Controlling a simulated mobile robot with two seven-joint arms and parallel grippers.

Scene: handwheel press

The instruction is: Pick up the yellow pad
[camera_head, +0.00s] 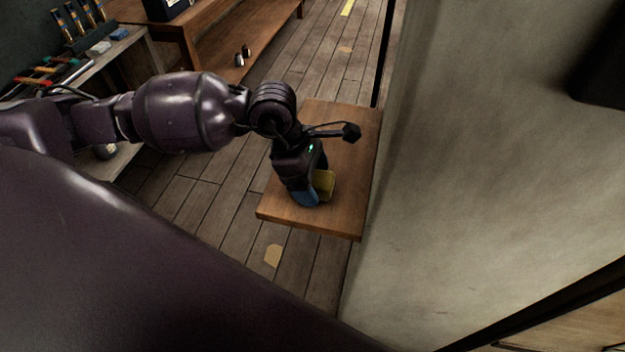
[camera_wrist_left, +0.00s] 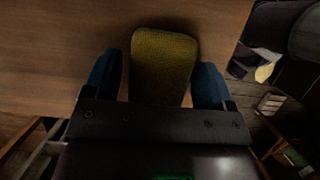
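The yellow pad (camera_head: 325,186) is at the small wooden table (camera_head: 345,215), partly hidden by my left gripper (camera_head: 315,180). In the left wrist view the yellow pad (camera_wrist_left: 162,62) lies between the two blue fingers of my left gripper (camera_wrist_left: 158,78). A narrow gap shows on the left of the pad; the right finger is very close to it, and I cannot tell if it touches. The fingers are spread about the pad's width. The pad's near end is hidden by the gripper body. My right gripper is not in view.
A pale wall panel (camera_head: 480,150) stands close along the table's right side. A workbench with tools (camera_head: 60,75) is at the left, and a wooden bench (camera_head: 240,40) is at the back. Plank floor (camera_head: 215,205) is open left of the table.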

